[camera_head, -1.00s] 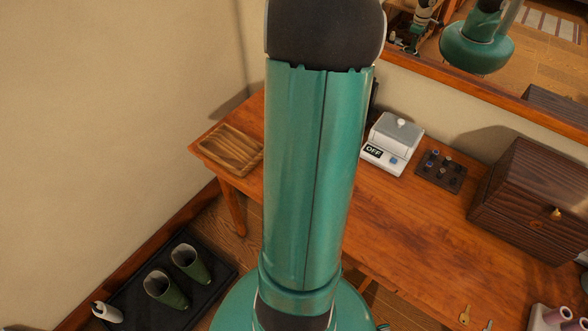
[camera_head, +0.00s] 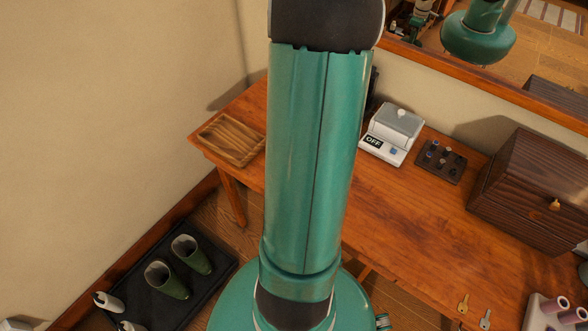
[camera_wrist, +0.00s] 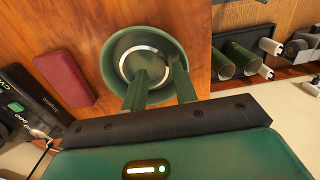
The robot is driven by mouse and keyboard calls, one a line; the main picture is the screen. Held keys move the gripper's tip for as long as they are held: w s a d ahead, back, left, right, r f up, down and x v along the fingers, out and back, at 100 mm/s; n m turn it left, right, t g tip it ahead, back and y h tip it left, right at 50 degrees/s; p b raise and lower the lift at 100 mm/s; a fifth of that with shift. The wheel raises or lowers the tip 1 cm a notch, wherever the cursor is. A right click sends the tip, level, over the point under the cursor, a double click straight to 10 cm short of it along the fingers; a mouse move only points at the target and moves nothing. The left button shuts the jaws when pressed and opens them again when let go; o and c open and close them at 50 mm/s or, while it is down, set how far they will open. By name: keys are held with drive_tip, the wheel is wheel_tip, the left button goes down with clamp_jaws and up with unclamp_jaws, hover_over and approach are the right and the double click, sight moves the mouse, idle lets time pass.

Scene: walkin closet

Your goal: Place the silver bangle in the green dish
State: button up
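The green dish (camera_wrist: 113,42) is a round bowl on the wooden table in the wrist view. The silver bangle (camera_wrist: 146,48) shows as a thin bright ring within the dish's outline, and its lower part is hidden by my fingers. My gripper (camera_wrist: 160,72) is over the near side of the dish, with its two fingers spread apart and nothing clearly held between them. Whether the fingertips touch the bangle or dish cannot be told. In the head view my arm hides the dish, the bangle and the gripper.
A dark red case (camera_wrist: 65,80) lies left of the dish. Boots (camera_head: 167,279) stand on a floor mat.

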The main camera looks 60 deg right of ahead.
wheel_tip(320, 180, up, 7)
idle(0.8)
drive_tip(key=w+a+r+n+t+h, duration=0.1)
drive_tip(key=w+a+r+t+h, duration=0.1)
drive_tip(key=w+a+r, duration=1.1)
drive_tip(key=s+a+r+t+y, duration=0.1)
drive_tip(key=a+r, duration=0.3)
drive_tip(key=a, duration=0.6)
drive_tip(key=s+a+r+t+y, duration=0.1)
drive_tip(key=a+r, duration=0.4)
drive_tip(key=a, duration=0.5)
drive_tip(key=shift+s+n+t, duration=0.4)
drive_tip(key=shift+s+t, duration=0.2)
drive_tip(key=shift+t, duration=0.2)
